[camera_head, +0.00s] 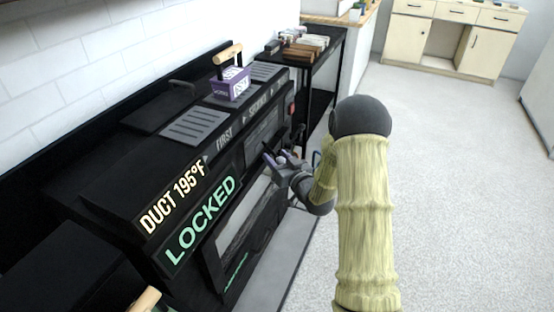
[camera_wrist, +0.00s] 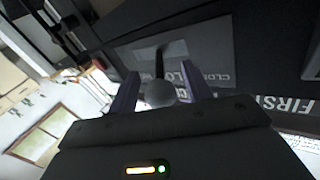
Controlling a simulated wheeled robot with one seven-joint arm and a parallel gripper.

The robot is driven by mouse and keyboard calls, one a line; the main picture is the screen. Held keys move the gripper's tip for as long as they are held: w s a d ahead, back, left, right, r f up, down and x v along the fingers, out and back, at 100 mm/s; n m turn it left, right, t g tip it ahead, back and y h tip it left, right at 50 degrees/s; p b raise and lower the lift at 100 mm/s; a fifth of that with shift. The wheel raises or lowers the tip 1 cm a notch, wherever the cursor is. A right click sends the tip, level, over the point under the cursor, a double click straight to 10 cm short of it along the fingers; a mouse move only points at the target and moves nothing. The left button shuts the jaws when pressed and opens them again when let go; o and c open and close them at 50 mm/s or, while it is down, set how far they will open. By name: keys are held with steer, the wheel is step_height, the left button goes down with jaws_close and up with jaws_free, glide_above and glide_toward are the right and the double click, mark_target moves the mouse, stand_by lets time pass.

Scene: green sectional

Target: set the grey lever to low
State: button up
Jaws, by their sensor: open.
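The grey lever (camera_wrist: 158,93) shows in the wrist view as a grey ball knob on a dark rod, over a grey plate (camera_wrist: 178,48) on the black machine's front. Partly covered lettering beside it reads like "CLO" and "LO". My gripper (camera_wrist: 159,72) is open, with one purple finger on each side of the knob. I cannot tell whether either finger touches it. In the head view my gripper (camera_head: 275,158) is at the front of the black machine (camera_head: 110,185), and I cannot make out the lever there.
Lit signs on the machine read "DUCT 195°F" (camera_head: 173,197) and "LOCKED" (camera_head: 201,221). A purple box with a wooden handle (camera_head: 230,85) stands on top. A black side table (camera_head: 320,52) with stacked items stands beyond. The pale floor (camera_head: 450,170) on the right is clear.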

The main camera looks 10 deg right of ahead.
steer(key=shift+w, duration=0.2)
steer(key=shift+c, duration=0.2)
jaws_close()
